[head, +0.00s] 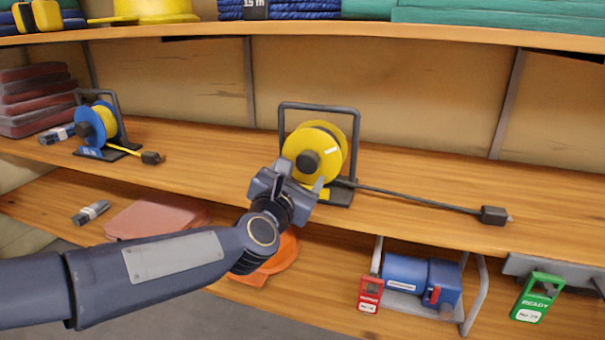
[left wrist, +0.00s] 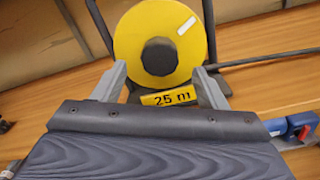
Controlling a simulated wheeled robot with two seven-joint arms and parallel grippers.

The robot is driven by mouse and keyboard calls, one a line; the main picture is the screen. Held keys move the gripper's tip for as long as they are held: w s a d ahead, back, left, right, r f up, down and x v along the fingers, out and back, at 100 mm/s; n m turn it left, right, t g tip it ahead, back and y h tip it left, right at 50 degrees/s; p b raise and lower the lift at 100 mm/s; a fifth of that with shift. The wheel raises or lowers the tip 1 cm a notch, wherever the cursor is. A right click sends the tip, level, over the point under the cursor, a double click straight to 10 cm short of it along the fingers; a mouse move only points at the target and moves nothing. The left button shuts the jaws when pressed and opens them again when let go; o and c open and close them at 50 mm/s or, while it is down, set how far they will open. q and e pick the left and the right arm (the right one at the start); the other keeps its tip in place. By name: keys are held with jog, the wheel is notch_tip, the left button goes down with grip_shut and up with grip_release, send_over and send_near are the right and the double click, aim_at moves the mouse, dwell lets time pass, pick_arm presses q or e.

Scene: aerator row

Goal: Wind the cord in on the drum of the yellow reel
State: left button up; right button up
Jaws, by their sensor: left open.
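The yellow reel (head: 318,150) stands upright in a dark frame on the wooden shelf, in the middle of the head view. Its drum has a dark round hub or knob (head: 307,161) and a white mark. In the left wrist view the reel (left wrist: 162,40) is straight ahead, with a yellow "25 m" label (left wrist: 168,98) below. A dark cord (head: 420,199) runs from the reel to the right along the shelf and ends in a dark plug (head: 494,215). My left gripper (head: 298,188) is open and empty just in front of the reel's lower part. My right gripper is not in view.
A blue reel (head: 92,124) with yellow cord stands at the left of the same shelf. Below are a blue machine (head: 420,280) with a red tag, a green tag (head: 538,297) and an orange item (head: 268,262).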

aim_at(306, 165)
pick_arm(q)
jog(key=shift+x, duration=2.1)
jog(key=c, duration=1)
